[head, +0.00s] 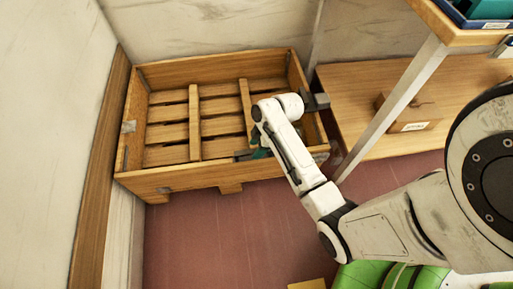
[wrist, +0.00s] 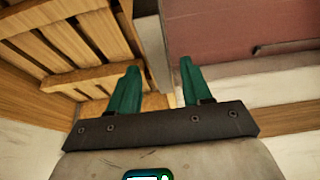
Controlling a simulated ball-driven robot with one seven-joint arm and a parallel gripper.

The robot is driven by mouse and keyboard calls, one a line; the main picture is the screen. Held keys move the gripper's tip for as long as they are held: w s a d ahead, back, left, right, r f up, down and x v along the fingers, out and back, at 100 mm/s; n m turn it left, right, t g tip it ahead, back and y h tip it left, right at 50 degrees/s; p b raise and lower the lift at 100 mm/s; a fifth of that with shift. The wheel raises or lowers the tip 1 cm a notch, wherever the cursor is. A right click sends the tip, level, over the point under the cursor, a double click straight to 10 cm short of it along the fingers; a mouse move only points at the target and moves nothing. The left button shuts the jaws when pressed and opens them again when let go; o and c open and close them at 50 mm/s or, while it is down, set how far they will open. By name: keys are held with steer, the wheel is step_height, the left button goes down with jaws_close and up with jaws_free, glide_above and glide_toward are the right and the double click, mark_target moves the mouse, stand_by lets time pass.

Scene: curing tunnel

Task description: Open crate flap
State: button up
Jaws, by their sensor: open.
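The wooden crate (head: 155,178) stands at the back left, open at the top, with slats and two crossbars inside. Its front board is upright, and small metal fittings show at its corners. I cannot tell which board is the flap. My gripper (head: 259,152) is over the right part of the crate, near the front board, and partly hidden by my arm. In the wrist view, my gripper (wrist: 159,68) has its two green fingers apart, with nothing clearly held between them. The slats (wrist: 60,55) lie left of the fingers. A pale strip runs behind the gap.
A wooden shelf unit with a metal post (head: 395,100) stands right of the crate. A small wooden box (head: 412,118) sits on its lower board, and a blue tray (head: 470,14) on top. Reddish floor (head: 220,235) is clear in front. Green objects (head: 385,275) lie bottom right.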

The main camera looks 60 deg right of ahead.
steer(key=shift+f, duration=0.15)
steer(key=shift+c, duration=0.2)
jaws_close()
stand_by(0.5)
